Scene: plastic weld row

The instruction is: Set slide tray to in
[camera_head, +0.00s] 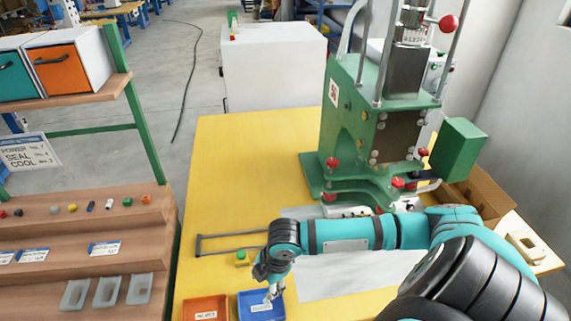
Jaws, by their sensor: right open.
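A grey U-shaped bar (198,246), which looks like the pull handle of the slide tray, sticks out to the left over the yellow table. Its right end runs behind my right arm. The pale grey flat sheet (330,286) to its right may be the tray's surface; my arm crosses it, so I cannot tell how they join. My right gripper (271,294) is open, pointing down at the blue bin (262,310), to the lower right of the bar and apart from it. My left gripper is not in view.
The green press (350,125) stands behind my arm on the yellow table (240,150). An orange bin (205,309) sits left of the blue bin. A small green-yellow block (241,257) lies near the bar. A stepped wooden rack (90,235) stands at left.

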